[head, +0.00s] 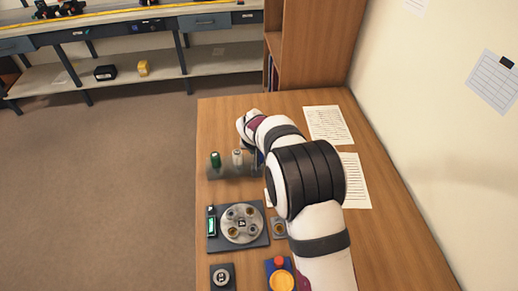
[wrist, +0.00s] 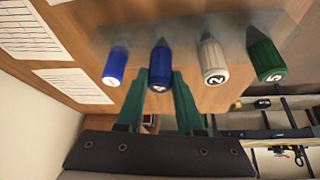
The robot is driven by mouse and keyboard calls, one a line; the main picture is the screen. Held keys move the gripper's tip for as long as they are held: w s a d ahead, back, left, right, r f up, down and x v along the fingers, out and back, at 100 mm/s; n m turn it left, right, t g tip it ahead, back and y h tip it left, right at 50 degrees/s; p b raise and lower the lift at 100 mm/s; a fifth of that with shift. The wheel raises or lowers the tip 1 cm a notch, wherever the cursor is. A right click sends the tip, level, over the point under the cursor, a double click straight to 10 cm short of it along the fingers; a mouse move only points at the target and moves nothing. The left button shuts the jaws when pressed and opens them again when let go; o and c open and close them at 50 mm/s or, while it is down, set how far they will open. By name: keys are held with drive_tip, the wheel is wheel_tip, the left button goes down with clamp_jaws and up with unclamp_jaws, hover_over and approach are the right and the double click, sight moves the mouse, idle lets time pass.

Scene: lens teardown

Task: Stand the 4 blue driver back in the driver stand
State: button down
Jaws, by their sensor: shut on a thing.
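The driver stand is a grey block (head: 232,172) on the wooden bench in the head view and a blurred grey strip (wrist: 205,28) in the wrist view. The blue driver marked 4 (wrist: 159,68) is between the green fingers of my gripper (wrist: 160,78), which is shut on its handle. Its narrow end points at the stand, in line with the other drivers; I cannot tell how deep it sits. Another blue driver (wrist: 116,62), a white driver marked 2 (wrist: 213,58) and a green driver marked 5 (wrist: 265,55) are in the stand. My arm hides the fingertips in the head view.
A dark mat with a round metal tray (head: 241,223) lies nearer on the bench. A red button (head: 279,262) and a yellow disc (head: 282,281) are at the front. Paper sheets (head: 328,124) lie to the right. A wooden shelf (head: 315,45) stands behind.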

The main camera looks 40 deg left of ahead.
drive_tip(key=shift+f, duration=0.4)
unclamp_jaws()
idle(0.5)
drive_tip(key=shift+r, duration=0.1)
drive_tip(key=shift+r, duration=3.45)
